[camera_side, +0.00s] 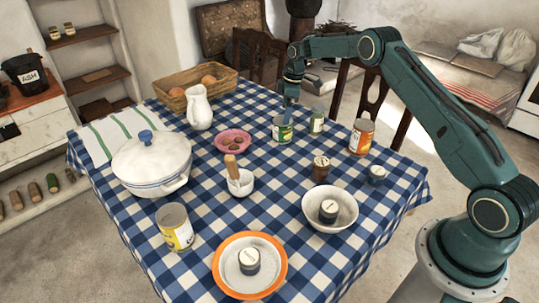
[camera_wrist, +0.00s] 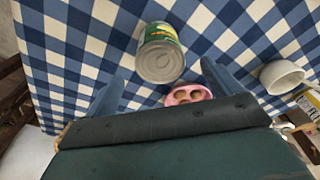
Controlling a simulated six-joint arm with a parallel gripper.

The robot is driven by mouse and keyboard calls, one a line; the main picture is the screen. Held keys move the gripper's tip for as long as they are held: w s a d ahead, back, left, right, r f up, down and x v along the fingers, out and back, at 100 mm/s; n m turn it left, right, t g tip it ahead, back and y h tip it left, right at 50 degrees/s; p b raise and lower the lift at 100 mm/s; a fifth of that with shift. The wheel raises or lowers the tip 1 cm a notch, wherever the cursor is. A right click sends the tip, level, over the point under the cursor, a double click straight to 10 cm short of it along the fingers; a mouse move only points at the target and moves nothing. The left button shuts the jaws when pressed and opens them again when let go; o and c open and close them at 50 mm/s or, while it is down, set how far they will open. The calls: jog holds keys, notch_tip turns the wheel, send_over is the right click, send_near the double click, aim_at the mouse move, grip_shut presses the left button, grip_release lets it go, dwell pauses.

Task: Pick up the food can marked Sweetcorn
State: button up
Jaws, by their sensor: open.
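A can with a green label (camera_side: 282,130) stands upright on the checked tablecloth. In the wrist view, its grey end and green label with yellow marks show (camera_wrist: 160,55); I cannot read the name. My gripper (camera_side: 288,108) is above this can, with its blue fingers pointing down. In the wrist view the open fingers (camera_wrist: 163,70) are on either side of the can, with nothing held; whether they are down beside it is unclear. Other cans are an orange one (camera_side: 361,137), a yellow-labelled one (camera_side: 177,228) and a smaller pale-and-green one (camera_side: 316,122). Their names are unreadable.
A pink bowl with brown round items (camera_side: 233,141) is left of the green can. A white jug (camera_side: 199,107), wicker basket (camera_side: 212,82), lidded pot (camera_side: 150,165), white bowl (camera_side: 343,213) and orange-rimmed plate (camera_side: 227,287) also stand on the table. A small dark jar (camera_side: 376,175) is near the right edge.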

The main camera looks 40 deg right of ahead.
aim_at(282, 125)
jog(key=shift+w+a+f, duration=0.1)
jog(key=shift+f, duration=0.8)
jog(key=shift+w+a+f, duration=0.1)
jog(key=shift+w+f, duration=0.05)
jog(key=shift+f, duration=0.7)
jog(key=shift+w+a+f, duration=0.1)
jog(key=shift+a+f, duration=0.05)
jog(key=shift+f, duration=0.75)
jog(key=shift+w+a+f, duration=0.1)
jog(key=shift+w+f, duration=0.05)
jog(key=shift+f, duration=0.7)
jog(key=shift+r, duration=0.1)
jog(key=c, duration=1.3)
jog(key=shift+r, duration=0.1)
jog(key=shift+r, duration=4.9)
